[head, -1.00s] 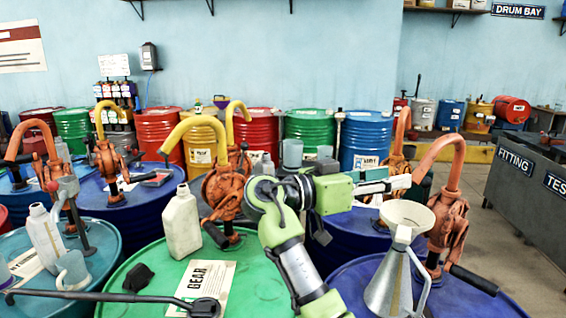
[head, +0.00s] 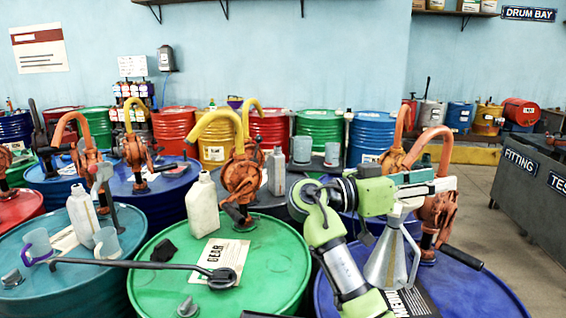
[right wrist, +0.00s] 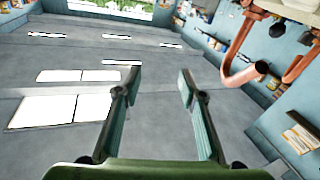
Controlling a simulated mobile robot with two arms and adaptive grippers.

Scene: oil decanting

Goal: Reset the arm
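My right arm, green and grey, rises from the bottom of the head view. My left gripper is not in view.
A green drum (head: 275,285) carries a white jug (head: 202,206), a label card and a long dark tool (head: 140,265). A blue drum (head: 470,290) stands under the funnel. More drums line the wall. Open floor (head: 478,200) lies at the right, beside a grey bench (head: 530,185).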

